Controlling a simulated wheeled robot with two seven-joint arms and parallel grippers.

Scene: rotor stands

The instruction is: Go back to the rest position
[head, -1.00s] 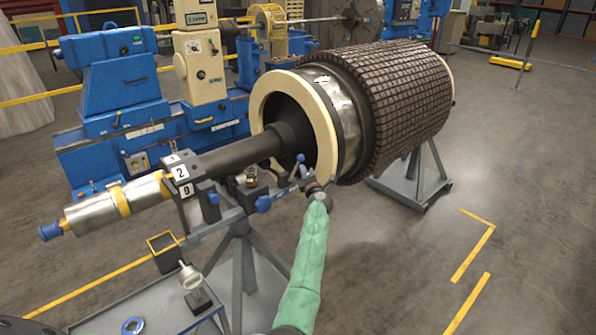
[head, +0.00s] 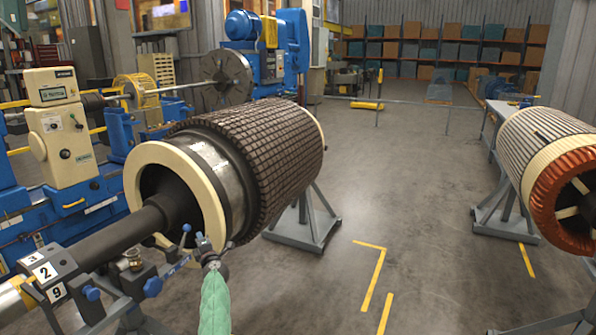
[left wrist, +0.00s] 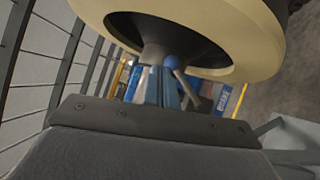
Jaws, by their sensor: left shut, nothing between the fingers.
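A large dark rotor (head: 265,140) with a cream end ring (head: 133,195) and a dark shaft (head: 105,238) lies horizontally on grey stands. My left gripper (head: 203,243) is shut and empty, in front of the lower near edge of the cream ring, beside a blue-handled clamp (head: 172,268) on the shaft support. In the left wrist view, the cream ring (left wrist: 240,45) fills the top, and the shut fingertips (left wrist: 165,88) point toward its opening. Whether the gripper touches anything there cannot be told. My right gripper is not in view.
A second rotor (head: 545,150) with copper-coloured windings stands at the right. A blue machine (head: 80,195) stands behind the first rotor at the left. The grey floor (head: 410,215) between the rotors is clear, with yellow markings (head: 375,275).

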